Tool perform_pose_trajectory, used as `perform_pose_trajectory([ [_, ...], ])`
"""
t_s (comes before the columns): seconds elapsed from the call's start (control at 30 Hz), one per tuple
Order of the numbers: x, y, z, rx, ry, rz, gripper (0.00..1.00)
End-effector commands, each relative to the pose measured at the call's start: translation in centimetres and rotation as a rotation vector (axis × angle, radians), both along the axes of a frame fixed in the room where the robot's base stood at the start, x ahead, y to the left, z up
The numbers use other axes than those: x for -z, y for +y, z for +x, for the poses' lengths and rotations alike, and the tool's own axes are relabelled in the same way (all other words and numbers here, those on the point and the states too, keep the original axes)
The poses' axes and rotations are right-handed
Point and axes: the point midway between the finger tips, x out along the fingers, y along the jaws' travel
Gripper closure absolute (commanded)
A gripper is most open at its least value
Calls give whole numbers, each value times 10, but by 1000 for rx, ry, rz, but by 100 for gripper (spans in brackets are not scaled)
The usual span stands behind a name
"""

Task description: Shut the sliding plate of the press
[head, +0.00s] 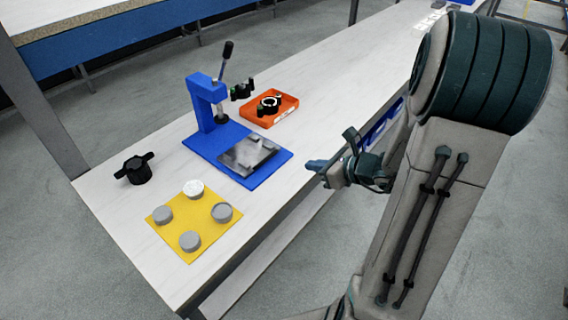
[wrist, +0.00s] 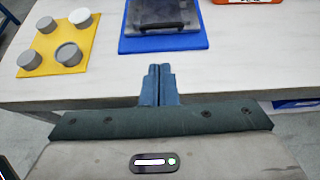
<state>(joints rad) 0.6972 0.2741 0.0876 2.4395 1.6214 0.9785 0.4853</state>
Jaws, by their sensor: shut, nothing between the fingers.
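The blue press (head: 206,105) stands on the white bench, with a black-handled lever and a column over its blue base (head: 275,166). The sliding plate (head: 248,154) is a grey metallic plate lying on the front part of the base, out in front of the press column. In the wrist view the plate (wrist: 165,20) shows at the top, with a dark handle on it. My gripper (head: 312,165) is to the right of the press base, near the bench's front edge and apart from the plate. In the wrist view my gripper's blue fingers (wrist: 160,70) are together and empty.
A yellow mat (head: 178,238) with several grey and white round cans lies left of the press. A black knobbed part (head: 137,170) stands behind it. An orange tray (head: 284,107) with a black part is right of the column. Bare bench lies between my gripper and the base.

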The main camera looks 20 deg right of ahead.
Motion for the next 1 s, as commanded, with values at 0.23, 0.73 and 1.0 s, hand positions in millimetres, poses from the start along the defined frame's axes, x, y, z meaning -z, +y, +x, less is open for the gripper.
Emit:
perform_pose_trajectory([
  [0.23,18,16,23,5,2,6,100],
  [0.73,52,68,92,5,-1,4,100],
  [1.0,54,75,102,6,0,3,100],
])
